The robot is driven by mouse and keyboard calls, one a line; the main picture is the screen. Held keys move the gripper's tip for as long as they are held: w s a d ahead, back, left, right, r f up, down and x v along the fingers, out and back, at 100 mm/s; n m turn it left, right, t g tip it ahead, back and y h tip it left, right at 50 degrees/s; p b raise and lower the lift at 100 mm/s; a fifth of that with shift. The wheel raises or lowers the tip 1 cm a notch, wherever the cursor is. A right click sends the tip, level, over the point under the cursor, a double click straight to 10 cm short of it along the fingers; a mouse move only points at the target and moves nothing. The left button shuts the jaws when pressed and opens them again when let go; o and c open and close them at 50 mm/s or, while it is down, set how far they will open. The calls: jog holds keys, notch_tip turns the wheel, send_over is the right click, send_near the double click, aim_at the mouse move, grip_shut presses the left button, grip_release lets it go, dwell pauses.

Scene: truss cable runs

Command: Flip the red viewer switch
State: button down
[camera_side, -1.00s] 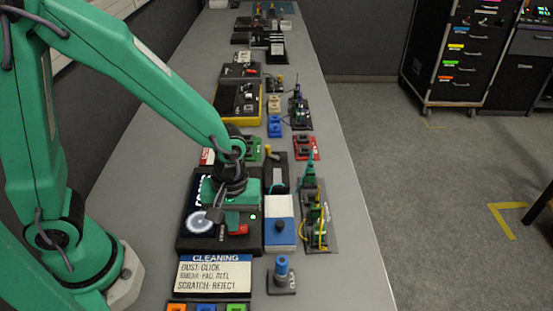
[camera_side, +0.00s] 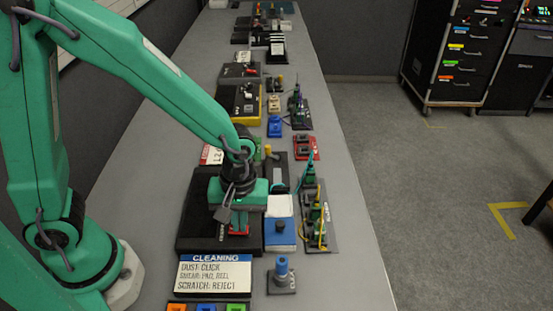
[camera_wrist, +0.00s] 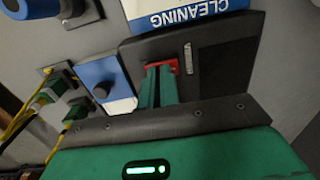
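The red viewer switch (camera_wrist: 163,66) is on the black viewer (camera_side: 190,238), near its front right corner. In the side view, the red switch (camera_side: 239,233) shows just below my gripper (camera_side: 239,224). In the wrist view, my gripper's (camera_wrist: 159,74) green fingers are close together, with only a thin gap, and their tips are over the red switch, hiding part of it. I cannot tell whether they touch it. Nothing is seen held. The viewer's visible face is dark, with no lit picture.
A CLEANING card (camera_side: 214,273) lies in front of the viewer. A blue and white box (camera_side: 280,233) stands close on the right, with a green cable fixture (camera_side: 316,222) beyond it. A blue-capped post (camera_side: 281,271) stands front right.

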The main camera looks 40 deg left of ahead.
notch_tip(320, 180, up, 14)
jog(key=shift+w+d, duration=0.3)
jog(key=shift+d, duration=0.05)
dwell(0.5)
jog(key=shift+s+a+r, duration=0.1)
jog(key=shift+s+a, duration=0.4)
jog(key=shift+a, duration=0.15)
dwell(0.3)
jog(key=f, duration=1.4)
jog(key=shift+s+a, duration=0.25)
